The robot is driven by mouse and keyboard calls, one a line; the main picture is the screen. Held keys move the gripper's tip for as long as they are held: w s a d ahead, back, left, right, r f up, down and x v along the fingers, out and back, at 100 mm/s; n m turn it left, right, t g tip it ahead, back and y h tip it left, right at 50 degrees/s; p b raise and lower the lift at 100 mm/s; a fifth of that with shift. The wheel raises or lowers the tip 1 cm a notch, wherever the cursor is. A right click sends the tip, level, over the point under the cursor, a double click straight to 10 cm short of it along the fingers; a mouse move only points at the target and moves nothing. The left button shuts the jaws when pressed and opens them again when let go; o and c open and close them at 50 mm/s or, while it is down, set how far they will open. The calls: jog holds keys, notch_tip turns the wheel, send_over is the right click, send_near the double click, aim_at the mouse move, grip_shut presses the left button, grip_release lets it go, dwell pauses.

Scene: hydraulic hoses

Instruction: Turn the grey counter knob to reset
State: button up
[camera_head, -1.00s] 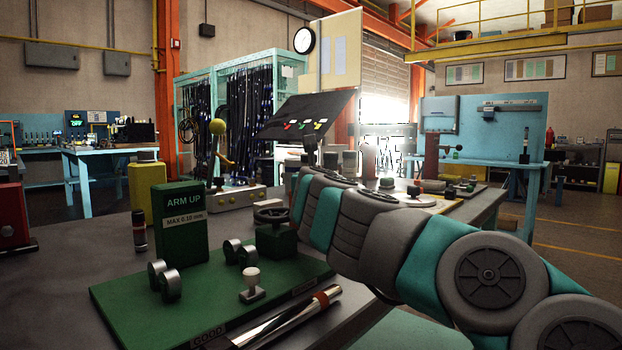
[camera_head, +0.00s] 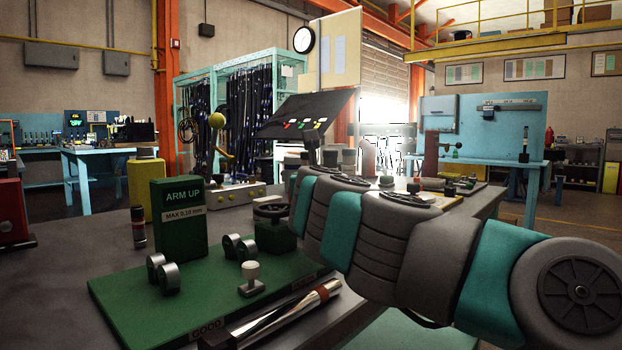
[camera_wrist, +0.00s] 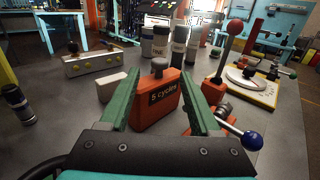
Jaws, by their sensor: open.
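In the wrist view, an orange counter box (camera_wrist: 156,108) marked "5 cycles" stands on the grey bench. A grey knob (camera_wrist: 159,65) sits on top of it. My gripper (camera_wrist: 159,75) is open, with its two green fingers spread to the left and right of the box in the picture. The box shows in the gap between the fingers, and nothing is held. I cannot tell whether a finger touches it. In the head view my arm covers this area, and I cannot make out the counter there.
A red-knobbed lever (camera_wrist: 228,45) and a blue-ball handle (camera_wrist: 252,140) stand close right of the fingers. A small white block (camera_wrist: 111,86) lies at left. Several bottles stand behind the counter. The green "ARM UP" gauge (camera_head: 179,218) sits nearer the head camera.

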jog(key=shift+s, duration=0.7)
